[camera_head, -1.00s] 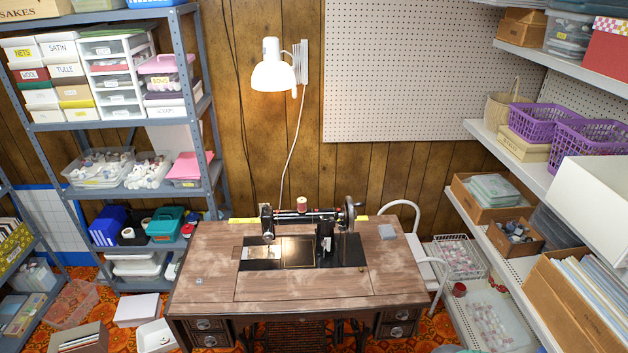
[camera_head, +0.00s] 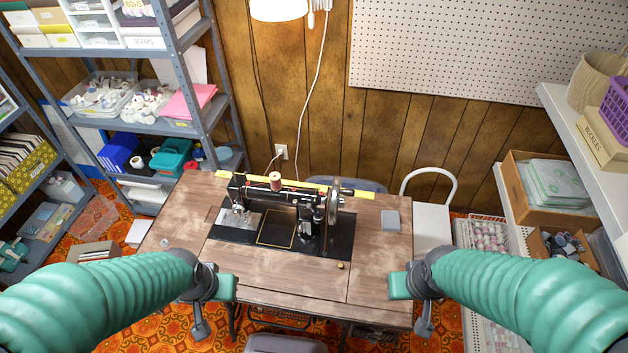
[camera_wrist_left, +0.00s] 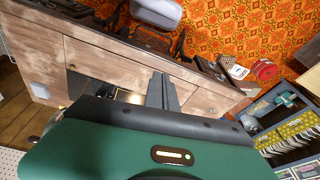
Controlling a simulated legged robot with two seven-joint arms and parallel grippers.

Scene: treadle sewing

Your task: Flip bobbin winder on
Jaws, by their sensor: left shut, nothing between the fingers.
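The black sewing machine (camera_head: 290,203) stands on the wooden treadle table (camera_head: 190,213), with a red-brown thread spool (camera_head: 275,181) on top. Its handwheel (camera_head: 334,206) is at its right end. The bobbin winder is too small to tell apart near the handwheel. My left gripper (camera_head: 226,288) is at the table's front left, apart from the machine. In the left wrist view its narrow grey fingers (camera_wrist_left: 162,90) are together and empty, in front of the table.
A yellow strip (camera_head: 312,186) lies behind the machine. A grey block (camera_head: 390,220) lies on the table's right side. A white chair (camera_head: 432,222) stands right of the table, and shelves flank both sides. The tabletop's front strip is clear.

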